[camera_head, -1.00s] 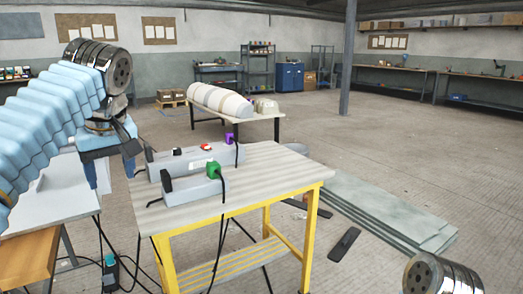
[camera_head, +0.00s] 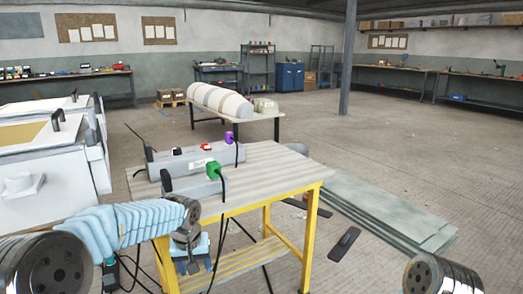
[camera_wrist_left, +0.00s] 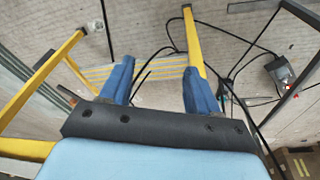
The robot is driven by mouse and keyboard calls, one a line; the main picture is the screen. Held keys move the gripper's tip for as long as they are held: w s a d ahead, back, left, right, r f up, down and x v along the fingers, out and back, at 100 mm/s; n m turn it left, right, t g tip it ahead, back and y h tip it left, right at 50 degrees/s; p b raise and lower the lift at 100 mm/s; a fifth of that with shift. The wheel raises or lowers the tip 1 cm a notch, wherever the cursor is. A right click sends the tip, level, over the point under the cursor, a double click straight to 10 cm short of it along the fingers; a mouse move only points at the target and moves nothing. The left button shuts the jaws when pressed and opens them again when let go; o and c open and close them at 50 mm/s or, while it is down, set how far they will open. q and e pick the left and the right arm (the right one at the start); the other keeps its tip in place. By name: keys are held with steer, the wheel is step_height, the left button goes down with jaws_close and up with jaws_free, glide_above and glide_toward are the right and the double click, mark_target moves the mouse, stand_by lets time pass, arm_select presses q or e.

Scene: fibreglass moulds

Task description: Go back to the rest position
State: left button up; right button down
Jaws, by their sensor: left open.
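My left arm comes in from the lower left of the head view in a light blue sleeve. Its gripper (camera_head: 193,262) hangs low in front of the left side of the yellow-legged table, below the tabletop. In the left wrist view the two blue fingers of the left gripper (camera_wrist_left: 158,85) are spread wide with nothing between them. Past them show the floor, cables and yellow table legs. My right gripper is not in view; only a dark metal joint of mine shows at the lower right of the head view.
The yellow-legged table (camera_head: 285,178) carries grey power units with a green plug (camera_head: 213,170) and a purple plug (camera_head: 229,137). Black cables hang down near my left gripper. White moulds (camera_head: 45,165) stand at the left. Flat grey sheets (camera_head: 385,210) lie on the floor at right.

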arm_select(q)
steer(key=s+d+f+g+h, duration=0.15)
steer(key=s+f, duration=0.25)
steer(key=f, duration=0.4)
steer(key=s+d+f+m+h, duration=0.15)
steer(key=s+f, duration=0.25)
steer(key=f, duration=0.4)
steer(key=s+d+f+n, duration=0.1)
steer(key=s+d+f, duration=0.1)
steer(key=s+f, duration=0.75)
steer(key=s, duration=0.3)
steer(key=s+d+f+h, duration=0.1)
steer(key=s+f, duration=0.4)
steer(key=s, duration=0.2)
steer(key=shift+d+f, duration=0.25)
